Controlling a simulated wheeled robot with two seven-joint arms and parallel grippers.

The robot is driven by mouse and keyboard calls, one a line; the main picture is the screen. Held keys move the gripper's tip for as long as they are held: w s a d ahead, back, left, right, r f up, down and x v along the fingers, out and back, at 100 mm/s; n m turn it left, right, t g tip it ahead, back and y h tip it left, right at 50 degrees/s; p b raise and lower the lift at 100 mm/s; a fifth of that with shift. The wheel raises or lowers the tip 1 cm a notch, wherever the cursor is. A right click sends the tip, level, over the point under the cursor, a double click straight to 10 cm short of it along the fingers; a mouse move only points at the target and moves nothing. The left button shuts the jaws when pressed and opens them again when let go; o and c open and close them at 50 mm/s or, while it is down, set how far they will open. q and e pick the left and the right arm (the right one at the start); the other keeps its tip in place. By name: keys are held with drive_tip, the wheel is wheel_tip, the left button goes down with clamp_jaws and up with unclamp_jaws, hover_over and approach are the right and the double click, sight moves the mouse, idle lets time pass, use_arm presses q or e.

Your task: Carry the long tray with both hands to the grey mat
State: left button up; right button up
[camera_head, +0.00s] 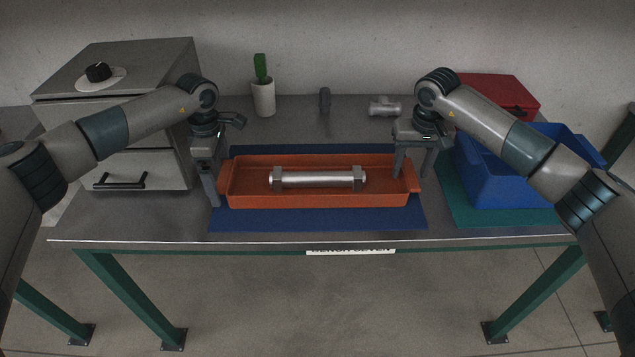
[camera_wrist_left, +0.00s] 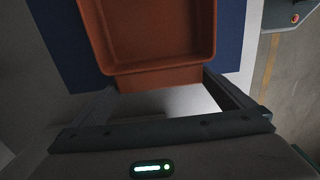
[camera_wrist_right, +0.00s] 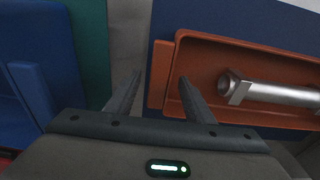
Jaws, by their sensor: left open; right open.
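The long orange tray (camera_head: 320,201) lies flat on a blue mat (camera_head: 320,220) in the head view. A metal bar with wider hexagonal ends (camera_head: 318,179) lies inside it. My left gripper (camera_head: 215,195) is open at the tray's left end; in the left wrist view its fingers stand either side of the end lip (camera_wrist_left: 155,79). My right gripper (camera_head: 412,172) is open at the right end; in the right wrist view one finger is over the tray's inside and the other outside the end lip (camera_wrist_right: 160,75). I cannot make out a separate grey mat.
A blue bin (camera_head: 500,185) stands on a green mat (camera_head: 460,210) to the right, close to my right arm. A drawer cabinet (camera_head: 150,170) is at left. A potted cactus (camera_head: 263,98), a dark cylinder (camera_head: 325,98), a metal fitting (camera_head: 384,106) and a red box (camera_head: 500,92) stand behind.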

use_arm(q)
drive_tip(key=shift+f, duration=0.1)
drive_tip(key=c, duration=0.7)
use_arm(e)
drive_tip(key=c, duration=0.7)
use_arm(q)
drive_tip(key=shift+c, duration=1.4)
use_arm(e)
clamp_jaws()
use_arm(q)
drive_tip(key=shift+w+r, duration=0.1)
drive_tip(key=shift+r, duration=0.1)
use_arm(e)
drive_tip(key=shift+w+r, duration=0.1)
use_arm(q)
drive_tip(key=shift+r+p, duration=0.15)
drive_tip(key=shift+p, duration=0.15)
use_arm(e)
drive_tip(key=shift+r, duration=0.15)
use_arm(q)
drive_tip(key=shift+r+p, duration=2.2)
drive_tip(key=shift+r, duration=0.05)
use_arm(e)
drive_tip(key=shift+r, duration=2.25)
